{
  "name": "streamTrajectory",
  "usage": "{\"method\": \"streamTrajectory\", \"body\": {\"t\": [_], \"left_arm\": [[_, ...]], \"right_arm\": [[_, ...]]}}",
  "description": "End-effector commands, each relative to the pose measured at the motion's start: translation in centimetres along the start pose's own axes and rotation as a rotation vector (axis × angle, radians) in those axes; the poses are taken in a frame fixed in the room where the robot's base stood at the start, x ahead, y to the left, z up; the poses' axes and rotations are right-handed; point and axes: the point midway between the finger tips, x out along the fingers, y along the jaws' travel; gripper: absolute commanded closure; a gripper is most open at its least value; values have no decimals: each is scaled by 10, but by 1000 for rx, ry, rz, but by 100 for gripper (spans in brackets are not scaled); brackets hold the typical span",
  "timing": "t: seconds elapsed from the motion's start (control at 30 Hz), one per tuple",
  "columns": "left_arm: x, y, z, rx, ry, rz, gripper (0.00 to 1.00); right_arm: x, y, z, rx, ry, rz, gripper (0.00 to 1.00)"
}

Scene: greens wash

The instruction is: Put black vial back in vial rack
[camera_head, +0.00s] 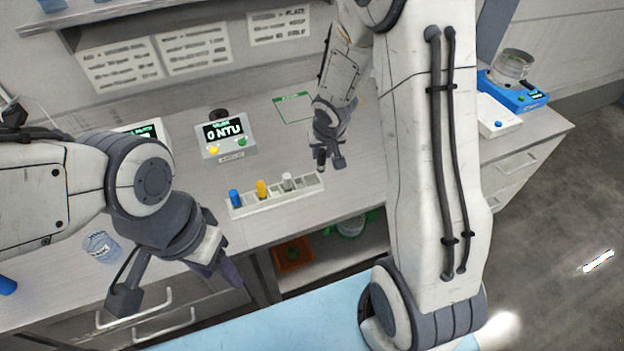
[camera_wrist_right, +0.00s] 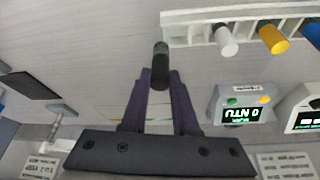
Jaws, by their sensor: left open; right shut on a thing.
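The black vial (camera_head: 321,158) is held in my right gripper (camera_head: 330,158), near the right end of the white vial rack (camera_head: 262,207). In the right wrist view the vial (camera_wrist_right: 160,66) sits between the closed fingertips (camera_wrist_right: 160,84), its dark greenish end pointing to the rack (camera_wrist_right: 200,17). The rack holds a blue vial (camera_head: 235,197), a yellow vial (camera_head: 262,188) and a white vial (camera_head: 287,181). Its slots toward the right end look empty. Whether the vial is directly above a slot is unclear. My left gripper (camera_head: 170,285) is open and empty by the counter's front edge.
A turbidity meter (camera_head: 226,135) reading 0 NTU stands behind the rack. A green-outlined mat (camera_head: 293,107) lies at the back. A clear beaker (camera_head: 101,246) stands at the front left. A blue device (camera_head: 515,92) is at the far right. The counter right of the rack looks clear.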

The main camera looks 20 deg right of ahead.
Motion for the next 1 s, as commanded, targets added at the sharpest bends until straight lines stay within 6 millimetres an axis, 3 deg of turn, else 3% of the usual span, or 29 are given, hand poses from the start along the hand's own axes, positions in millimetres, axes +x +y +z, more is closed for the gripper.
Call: {"method": "streamTrajectory", "body": {"t": [0.03, 0.2, 0.5, 1.0], "left_arm": [[14, -1, 1, 0, 0, 0, 50], [22, -2, 1, 2, 0, 0, 50], [52, -4, 3, 3, 0, 0, 50], [59, -4, 3, 4, 0, 0, 50]], "right_arm": [[10, -9, 4, -5, 2, -1, 100], [15, -26, 6, -1, 1, 0, 100], [48, -27, 20, 0, 0, 1, 100], [55, -27, 23, 1, 0, 1, 100]]}}
